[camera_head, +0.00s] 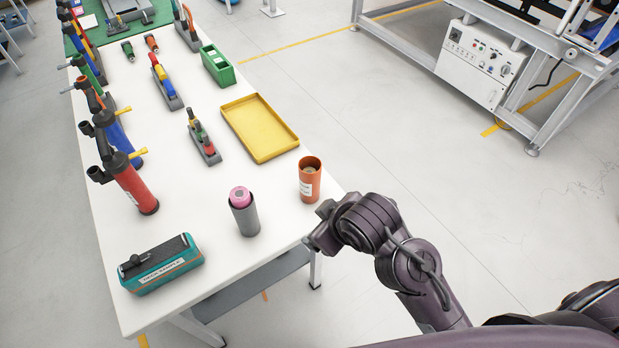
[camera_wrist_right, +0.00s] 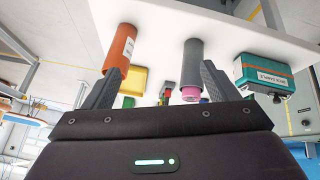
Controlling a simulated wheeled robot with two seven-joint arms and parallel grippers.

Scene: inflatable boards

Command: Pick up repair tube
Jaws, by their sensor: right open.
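An orange tube (camera_head: 309,181) with a white label and a brownish inside stands upright near the table's right edge. A grey tube (camera_head: 244,217) with a pink roll (camera_head: 239,195) in its top stands upright to its left. I cannot tell which is the repair tube. My right gripper (camera_head: 322,232) is at the table's near right edge, close to the orange tube. In the right wrist view, which looks upside down, the open fingers (camera_wrist_right: 162,85) are apart and empty; the orange tube (camera_wrist_right: 119,50) and grey tube (camera_wrist_right: 192,65) lie beyond them. My left gripper is out of view.
A yellow tray (camera_head: 259,128) and a green bin (camera_head: 217,65) stand farther back on the white table (camera_head: 185,215). A teal box (camera_head: 161,264) is at the near left. Several pumps, including a red one (camera_head: 135,190), line the left side. A metal frame machine (camera_head: 480,65) stands at right.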

